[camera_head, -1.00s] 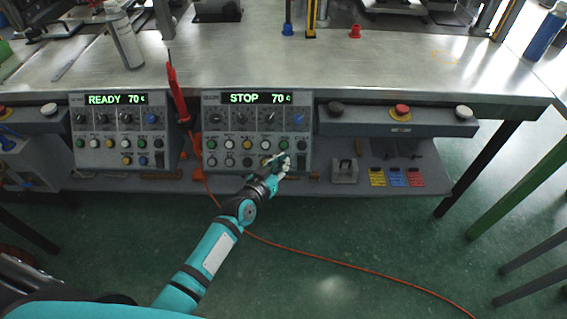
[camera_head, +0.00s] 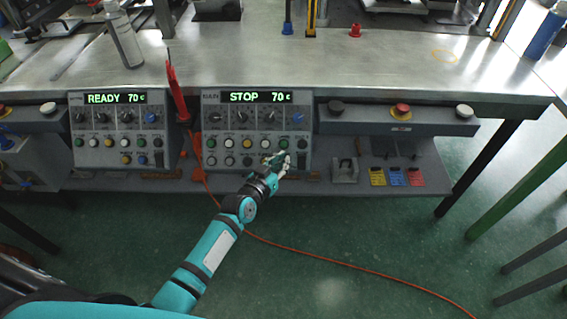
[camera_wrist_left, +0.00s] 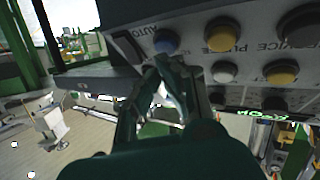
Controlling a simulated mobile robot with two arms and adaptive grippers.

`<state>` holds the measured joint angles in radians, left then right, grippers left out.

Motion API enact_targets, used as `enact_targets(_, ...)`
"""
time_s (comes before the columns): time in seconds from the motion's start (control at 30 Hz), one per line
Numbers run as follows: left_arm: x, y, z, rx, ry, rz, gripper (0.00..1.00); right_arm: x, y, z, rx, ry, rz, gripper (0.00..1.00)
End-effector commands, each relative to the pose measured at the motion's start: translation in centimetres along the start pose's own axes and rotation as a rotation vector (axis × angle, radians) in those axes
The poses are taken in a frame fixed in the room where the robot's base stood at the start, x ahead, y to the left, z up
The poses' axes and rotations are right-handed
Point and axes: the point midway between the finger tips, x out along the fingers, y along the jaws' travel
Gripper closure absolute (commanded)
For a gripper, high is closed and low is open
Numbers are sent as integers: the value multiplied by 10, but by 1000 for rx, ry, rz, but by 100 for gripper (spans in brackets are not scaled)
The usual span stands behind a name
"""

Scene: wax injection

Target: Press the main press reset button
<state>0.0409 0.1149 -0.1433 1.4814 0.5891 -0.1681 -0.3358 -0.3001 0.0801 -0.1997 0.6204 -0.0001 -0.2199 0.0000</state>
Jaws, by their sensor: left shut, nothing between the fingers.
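The right control panel (camera_head: 256,133) has a lit display (camera_head: 256,97) reading STOP 70 c, a row of knobs and rows of coloured buttons. My left gripper (camera_head: 283,160) is at its lower right buttons, fingers shut and empty. In the left wrist view the fingertips (camera_wrist_left: 172,62) are close to a blue button (camera_wrist_left: 166,41) beside the word AUTO. A yellow button (camera_wrist_left: 222,35), a white button (camera_wrist_left: 224,72) and an orange button (camera_wrist_left: 281,72) are beside it. I cannot tell whether the fingers touch a button, nor which is the main press reset. My right gripper is not in view.
A left panel (camera_head: 118,132) reads READY 70 c. A red-handled tool (camera_head: 176,92) stands between the panels. A red button (camera_head: 402,111) sits on the right-hand box. Yellow, blue and red tags (camera_head: 397,177) lie on the lower shelf. An orange cable (camera_head: 340,268) crosses the floor.

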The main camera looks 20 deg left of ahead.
Motion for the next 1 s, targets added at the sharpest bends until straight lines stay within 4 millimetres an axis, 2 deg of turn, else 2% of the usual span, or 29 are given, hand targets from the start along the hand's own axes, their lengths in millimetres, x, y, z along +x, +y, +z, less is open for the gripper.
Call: enact_targets(1.0, 6, -4, 4, 2, 0, 0, 100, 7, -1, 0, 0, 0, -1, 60)
